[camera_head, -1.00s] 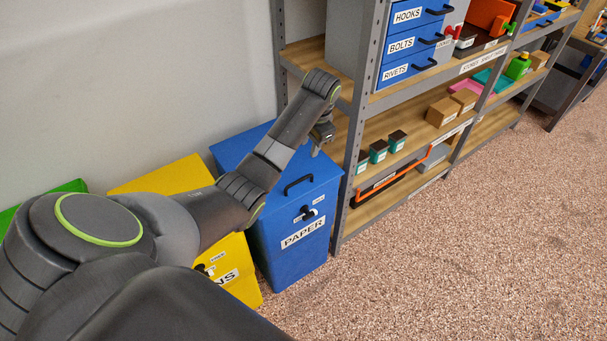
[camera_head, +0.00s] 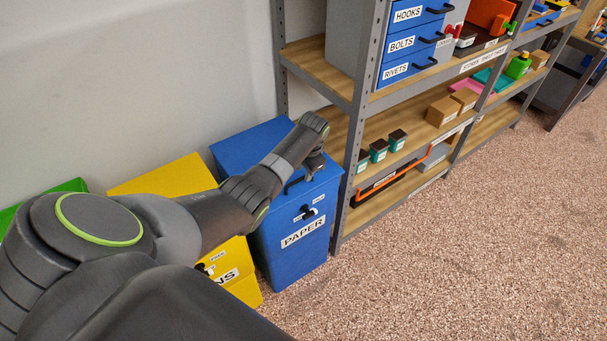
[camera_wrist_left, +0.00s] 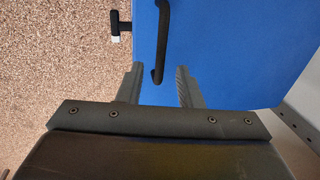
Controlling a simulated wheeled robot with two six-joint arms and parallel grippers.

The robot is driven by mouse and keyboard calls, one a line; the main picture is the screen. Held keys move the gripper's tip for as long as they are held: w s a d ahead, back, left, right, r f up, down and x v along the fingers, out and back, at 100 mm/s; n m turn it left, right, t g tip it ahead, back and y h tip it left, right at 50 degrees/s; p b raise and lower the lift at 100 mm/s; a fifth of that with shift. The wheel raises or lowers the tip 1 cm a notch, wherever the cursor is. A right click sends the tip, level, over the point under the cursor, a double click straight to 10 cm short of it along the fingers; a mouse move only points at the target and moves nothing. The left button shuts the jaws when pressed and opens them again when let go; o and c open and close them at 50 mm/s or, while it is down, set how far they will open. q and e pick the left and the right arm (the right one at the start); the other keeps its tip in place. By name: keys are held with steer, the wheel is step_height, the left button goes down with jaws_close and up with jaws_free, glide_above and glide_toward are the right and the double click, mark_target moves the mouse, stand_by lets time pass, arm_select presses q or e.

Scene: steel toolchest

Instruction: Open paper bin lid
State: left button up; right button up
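The blue paper bin (camera_head: 290,245) stands on the floor with its lid (camera_head: 240,150) down. A black bar handle (camera_head: 294,186) sits on the lid, partly hidden by my left arm. A black latch knob (camera_head: 307,212) is on the front above the PAPER label. My left gripper (camera_head: 312,172) is over the lid near the handle. In the left wrist view its two fingers (camera_wrist_left: 157,88) are apart, and one end of the handle (camera_wrist_left: 162,40) shows between them; I cannot tell whether they touch it. The knob (camera_wrist_left: 118,25) shows at upper left there. My right gripper is not in view.
A yellow bin (camera_head: 170,177) stands left of the blue bin, with a green bin (camera_head: 72,186) beyond it. A steel shelf (camera_head: 350,170) with drawers and boxes stands close on the right. The speckled floor (camera_head: 450,260) in front is clear.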

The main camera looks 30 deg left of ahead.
arm_select(q)
steer(key=shift+w+a+f, duration=0.1)
steer(key=shift+a+f, duration=0.1)
steer(key=shift+f, duration=1)
jaws_close()
